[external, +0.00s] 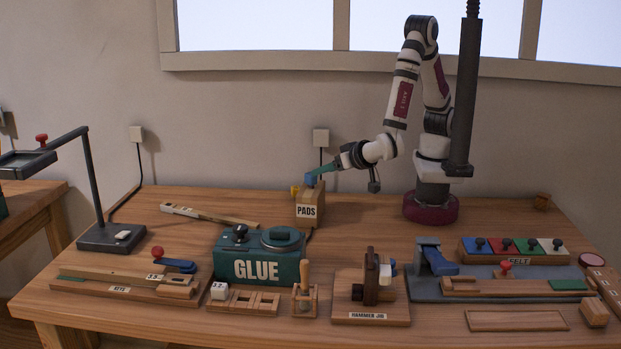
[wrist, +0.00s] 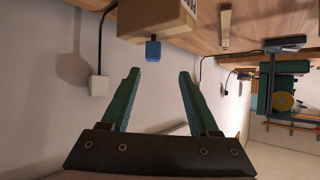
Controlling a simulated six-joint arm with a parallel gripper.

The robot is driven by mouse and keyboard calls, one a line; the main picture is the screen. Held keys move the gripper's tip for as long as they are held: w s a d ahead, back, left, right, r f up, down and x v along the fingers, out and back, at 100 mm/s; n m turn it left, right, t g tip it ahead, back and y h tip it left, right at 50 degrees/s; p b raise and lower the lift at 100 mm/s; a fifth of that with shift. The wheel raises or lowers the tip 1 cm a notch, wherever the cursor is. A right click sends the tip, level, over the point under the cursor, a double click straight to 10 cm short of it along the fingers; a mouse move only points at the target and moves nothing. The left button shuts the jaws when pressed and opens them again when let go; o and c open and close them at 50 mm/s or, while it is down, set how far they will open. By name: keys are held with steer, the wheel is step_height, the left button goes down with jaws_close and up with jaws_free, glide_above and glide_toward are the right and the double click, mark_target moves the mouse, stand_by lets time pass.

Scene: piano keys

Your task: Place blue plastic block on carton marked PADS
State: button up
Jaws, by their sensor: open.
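The carton marked PADS (external: 308,211) stands at the back middle of the table. The blue plastic block (external: 311,180) sits on its top face. My gripper (external: 318,172) is just above and to the right of the block in the external view. In the wrist view my gripper (wrist: 159,74) has its two green fingers spread, with nothing between them. The block lies beyond the fingertips, apart from them.
A small yellow piece (external: 295,190) shows at the carton's left side. A long wooden piece (external: 208,215) lies to the left. The green GLUE box (external: 260,258) stands in front, and the hammer jig (external: 371,295) to its right.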

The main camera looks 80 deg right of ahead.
steer(key=w+a+r+n+y, duration=0.2)
steer(key=w+a+r+y, duration=0.4)
steer(key=y, duration=0.5)
steer(key=s+d+g, duration=0.3)
steer(key=s+d, duration=0.2)
steer(key=s, duration=0.3)
steer(key=s+d+n+g, duration=0.1)
steer(key=s+d+g, duration=0.2)
steer(key=s+d, duration=0.2)
steer(key=s+d+g+h, duration=0.1)
steer(key=s+d+g, duration=0.2)
steer(key=s, duration=0.7)
steer(key=shift+s+d+r+n, duration=0.3)
steer(key=shift+d+r, duration=0.15)
steer(key=shift+d, duration=0.45)
